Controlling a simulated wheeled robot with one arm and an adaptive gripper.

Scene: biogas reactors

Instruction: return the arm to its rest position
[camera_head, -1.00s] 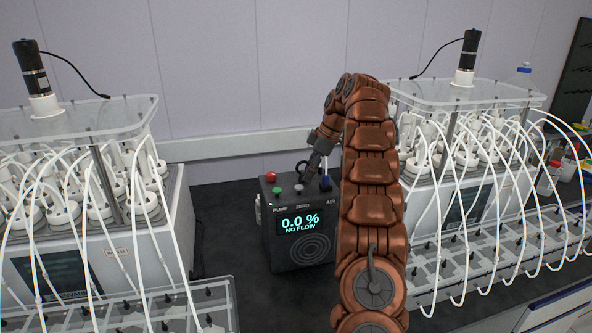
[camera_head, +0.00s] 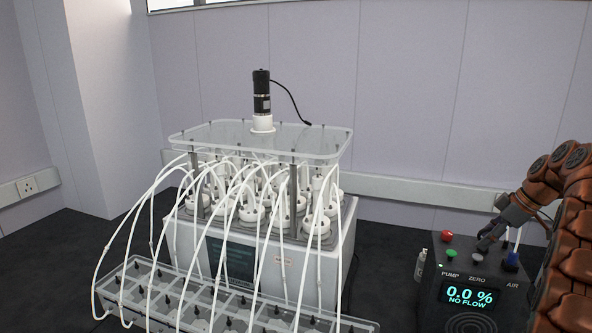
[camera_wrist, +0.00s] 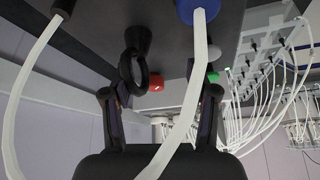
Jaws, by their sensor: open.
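My arm (camera_head: 572,225) enters at the right edge of the head view and is bent over the black analyser box (camera_head: 470,300). My gripper (camera_head: 490,236) points down just above the top of that box, near the grey ZERO button (camera_head: 477,254); contact cannot be told. In the wrist view my gripper (camera_wrist: 165,97) has its two dark fingers spread apart with nothing gripped between them. The box's red button (camera_wrist: 156,86) and a black ring-shaped part (camera_wrist: 137,68) show beyond the fingers.
A reactor unit (camera_head: 300,265) with white tubes and a top motor (camera_head: 262,98) stands left of the box. A clear tray (camera_head: 235,305) lies before it. A small bottle (camera_head: 420,265) stands beside the box. In the wrist view, white tubing (camera_wrist: 190,95) crosses before my gripper.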

